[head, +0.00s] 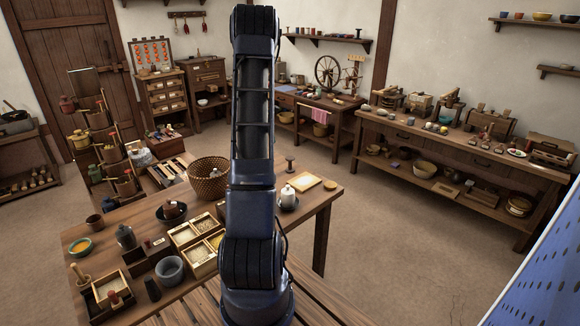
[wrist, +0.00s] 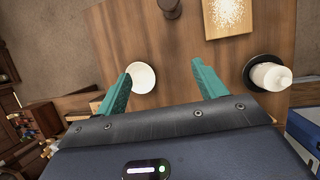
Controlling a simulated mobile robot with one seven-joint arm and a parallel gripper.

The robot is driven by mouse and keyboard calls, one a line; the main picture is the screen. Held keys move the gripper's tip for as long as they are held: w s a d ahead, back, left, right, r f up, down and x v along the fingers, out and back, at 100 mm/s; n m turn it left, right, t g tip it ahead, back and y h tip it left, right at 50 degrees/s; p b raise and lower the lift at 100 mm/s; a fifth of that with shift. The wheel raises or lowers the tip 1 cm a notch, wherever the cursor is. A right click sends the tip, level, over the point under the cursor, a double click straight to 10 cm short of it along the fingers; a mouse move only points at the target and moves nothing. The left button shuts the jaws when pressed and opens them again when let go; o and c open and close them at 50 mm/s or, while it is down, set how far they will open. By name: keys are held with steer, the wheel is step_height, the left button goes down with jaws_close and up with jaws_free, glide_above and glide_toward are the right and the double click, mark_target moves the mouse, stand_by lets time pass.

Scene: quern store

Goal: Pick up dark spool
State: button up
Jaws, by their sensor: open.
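A dark brown spool (head: 290,164) stands upright near the far edge of the wooden table, just right of my arm in the head view. In the wrist view the spool (wrist: 170,8) shows at the top edge, partly cut off by the frame. My gripper (wrist: 162,70) is open, with its two teal fingers spread and nothing held. The spool lies beyond the fingertips, apart from them. In the head view my gripper cannot be made out.
A small white round dish (wrist: 143,77) shows beside the left fingertip. A pale, grain-covered board (wrist: 229,17) lies right of the spool. A white bottle (wrist: 270,76) stands on a dark saucer further right. A wicker basket (head: 209,180) and grain boxes (head: 197,258) crowd the table's left.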

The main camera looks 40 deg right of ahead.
mark_target(289, 159)
steer(key=d+f+n, duration=0.1)
steer(key=d+f, duration=0.3)
steer(key=f, duration=0.2)
steer(key=s+d+f+n, duration=0.1)
steer(key=d+f, duration=0.4)
steer(key=d+f+n, duration=0.1)
steer(key=d+f, duration=0.3)
steer(key=f, duration=0.2)
steer(key=shift+s+d+f+n, duration=0.25)
steer(key=shift+s+f+n, duration=0.05)
steer(key=shift+a+x, duration=0.15)
steer(key=shift+x, duration=1.15)
steer(key=shift+a+x, duration=0.15)
steer(key=shift+x, duration=1.15)
steer(key=shift+w+f, duration=0.1)
steer(key=shift+w, duration=0.05)
steer(key=c, duration=1)
